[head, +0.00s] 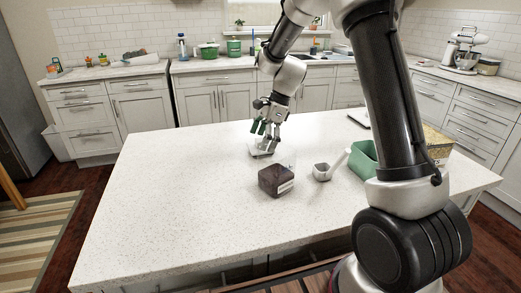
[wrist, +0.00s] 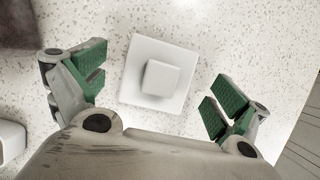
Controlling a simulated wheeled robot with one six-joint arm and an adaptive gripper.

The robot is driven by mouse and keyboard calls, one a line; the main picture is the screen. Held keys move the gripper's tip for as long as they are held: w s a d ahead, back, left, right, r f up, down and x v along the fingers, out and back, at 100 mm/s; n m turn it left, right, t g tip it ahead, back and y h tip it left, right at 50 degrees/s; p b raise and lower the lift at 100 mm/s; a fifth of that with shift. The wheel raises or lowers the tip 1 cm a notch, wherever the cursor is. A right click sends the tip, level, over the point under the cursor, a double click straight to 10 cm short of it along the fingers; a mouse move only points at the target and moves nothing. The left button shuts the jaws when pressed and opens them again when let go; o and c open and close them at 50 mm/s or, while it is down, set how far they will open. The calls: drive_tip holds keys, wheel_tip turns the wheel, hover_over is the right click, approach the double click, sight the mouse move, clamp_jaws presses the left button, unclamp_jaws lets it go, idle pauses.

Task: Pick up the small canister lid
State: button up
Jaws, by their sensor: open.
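The small canister lid (wrist: 143,103) is a white square with a raised square knob (wrist: 160,78) in its middle. It lies knob up on the speckled counter in the wrist view. In the head view the lid (head: 262,152) is partly hidden under my gripper (head: 268,134). My gripper is open, and its green-padded fingers (wrist: 156,90) stand to the left and right of the lid, apart from it. Nothing is between the pads except the lid below. A dark-filled canister (head: 276,181) stands in front of the lid; its dark side shows in the wrist view's top left corner (wrist: 28,22).
A grey scoop (head: 322,172) with a pale handle lies right of the canister. A green container (head: 363,161) and a yellowish filled canister (head: 438,146) stand further right, near my arm. The left half of the island counter (head: 165,200) is clear.

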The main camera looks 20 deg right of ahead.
drive_tip(key=shift+a+f, duration=0.2)
drive_tip(key=shift+f, duration=0.45)
drive_tip(key=c, duration=1.1)
